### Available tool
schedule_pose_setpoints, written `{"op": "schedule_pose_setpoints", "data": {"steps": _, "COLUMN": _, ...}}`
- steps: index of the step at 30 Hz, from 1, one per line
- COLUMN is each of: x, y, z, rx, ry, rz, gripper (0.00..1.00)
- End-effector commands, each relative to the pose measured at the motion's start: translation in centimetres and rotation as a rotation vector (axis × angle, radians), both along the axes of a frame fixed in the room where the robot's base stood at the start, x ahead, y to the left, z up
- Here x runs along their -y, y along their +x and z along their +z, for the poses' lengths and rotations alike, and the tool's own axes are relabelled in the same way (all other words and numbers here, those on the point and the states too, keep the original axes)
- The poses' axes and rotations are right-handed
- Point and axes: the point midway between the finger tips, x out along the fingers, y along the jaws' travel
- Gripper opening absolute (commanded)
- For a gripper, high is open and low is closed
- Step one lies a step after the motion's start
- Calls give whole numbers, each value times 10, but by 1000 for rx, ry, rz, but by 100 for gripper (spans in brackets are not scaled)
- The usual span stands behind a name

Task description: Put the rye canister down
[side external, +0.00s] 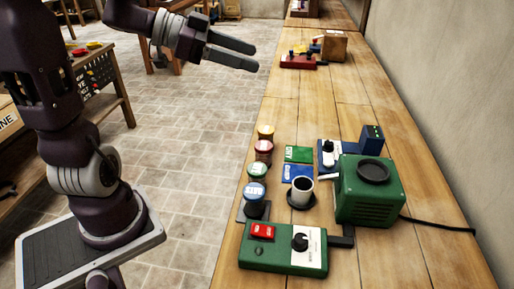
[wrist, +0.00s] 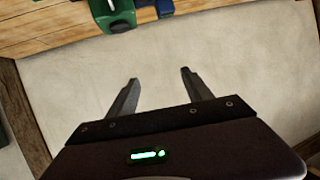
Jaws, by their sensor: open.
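Several small canisters with coloured lids stand in a row along the left edge of the bench in the side external view: orange (side external: 265,131), red (side external: 263,148), green (side external: 258,171) and blue (side external: 256,190). The lid lettering is too small to tell for sure which is rye. My gripper (side external: 256,58) is open and empty, raised well away from the canisters towards the far end and left of the bench. In the wrist view its two fingers (wrist: 160,77) are spread with nothing between them; no canister shows there.
A wooden box (side external: 334,46) stands farther back. The mid-bench is clear.

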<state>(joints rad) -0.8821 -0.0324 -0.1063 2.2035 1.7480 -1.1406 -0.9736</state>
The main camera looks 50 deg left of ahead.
Motion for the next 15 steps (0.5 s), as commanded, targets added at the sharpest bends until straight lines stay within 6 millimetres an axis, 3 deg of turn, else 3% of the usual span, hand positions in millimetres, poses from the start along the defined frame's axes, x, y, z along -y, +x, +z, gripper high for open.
{"op": "schedule_pose_setpoints", "data": {"steps": 1, "x": 4, "y": -17, "z": -9, "rx": -60, "ry": -68, "rz": -67, "gripper": 59}}
{"op": "schedule_pose_setpoints", "data": {"steps": 2, "x": 7, "y": -20, "z": -23, "rx": -75, "ry": -88, "rz": -80, "gripper": 59}}
{"op": "schedule_pose_setpoints", "data": {"steps": 6, "x": 9, "y": -19, "z": -88, "rx": -69, "ry": -85, "rz": -77, "gripper": 59}}
{"op": "schedule_pose_setpoints", "data": {"steps": 15, "x": 10, "y": -19, "z": -211, "rx": -69, "ry": -84, "rz": -74, "gripper": 59}}
